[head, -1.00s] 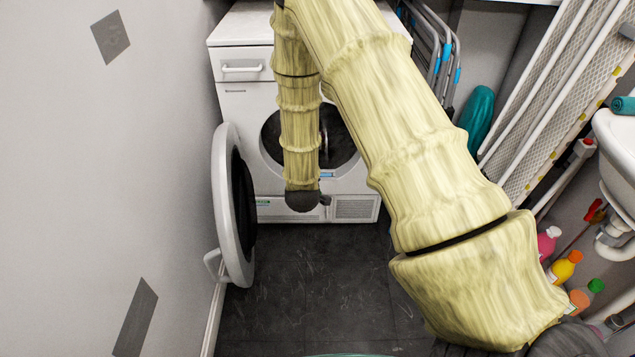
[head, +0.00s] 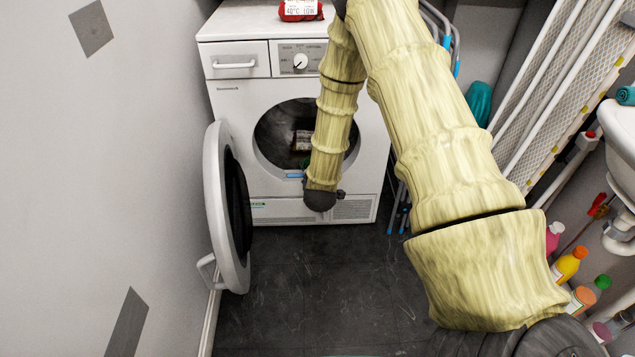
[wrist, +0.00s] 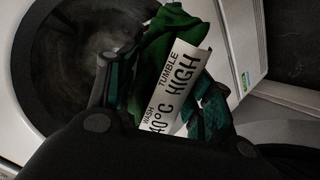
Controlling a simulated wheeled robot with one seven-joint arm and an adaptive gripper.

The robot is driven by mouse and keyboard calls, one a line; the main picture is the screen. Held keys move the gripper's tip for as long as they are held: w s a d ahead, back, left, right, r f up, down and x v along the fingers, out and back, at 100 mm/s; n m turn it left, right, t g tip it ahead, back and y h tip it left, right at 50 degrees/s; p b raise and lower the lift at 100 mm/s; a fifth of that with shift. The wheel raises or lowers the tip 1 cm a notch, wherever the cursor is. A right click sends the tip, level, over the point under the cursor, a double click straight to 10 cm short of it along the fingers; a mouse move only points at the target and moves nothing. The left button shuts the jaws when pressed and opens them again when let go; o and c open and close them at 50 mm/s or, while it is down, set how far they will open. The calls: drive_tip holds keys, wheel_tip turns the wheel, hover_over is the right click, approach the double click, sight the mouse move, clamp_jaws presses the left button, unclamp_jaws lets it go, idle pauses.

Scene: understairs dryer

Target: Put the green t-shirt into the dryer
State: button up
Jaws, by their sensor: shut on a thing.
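The green t-shirt (wrist: 165,45) is pinched in my gripper (wrist: 160,85) in the wrist view, bunched up, with a white label reading wash 40°C, tumble high. It hangs in front of the round opening of the white dryer (head: 228,130); I cannot tell how far inside it is. The opening (head: 272,135) is dark, and the dryer door (head: 215,190) stands open to the left. A dark item with a pale label (head: 303,140) shows in the opening.
A red item with a white label (head: 299,10) lies on top of the dryer. A wall runs along the left. Bottles (head: 568,264), a sink (head: 622,135) and a leaning ironing board (head: 560,75) are at the right. The dark floor before the dryer is clear.

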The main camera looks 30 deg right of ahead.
drive_tip(key=w+d+f+b, duration=0.1)
drive_tip(key=w+d+b, duration=0.1)
drive_tip(key=w+d, duration=0.3)
drive_tip(key=w+d+f+b, duration=0.1)
drive_tip(key=w+d, duration=0.4)
drive_tip(key=w, duration=0.7)
drive_tip(key=w+d+f+b, duration=0.1)
drive_tip(key=w+d+b, duration=0.3)
drive_tip(key=w, duration=0.4)
drive_tip(key=shift+w+d+f, duration=0.4)
drive_tip(key=shift+d, duration=0.45)
drive_tip(key=shift+f, duration=0.15)
wheel_tip(320, 180, down, 7)
drive_tip(key=b, duration=0.2)
idle(1.3)
drive_tip(key=o, duration=1.1)
drive_tip(key=shift+o, duration=0.2)
drive_tip(key=shift+r, duration=0.2)
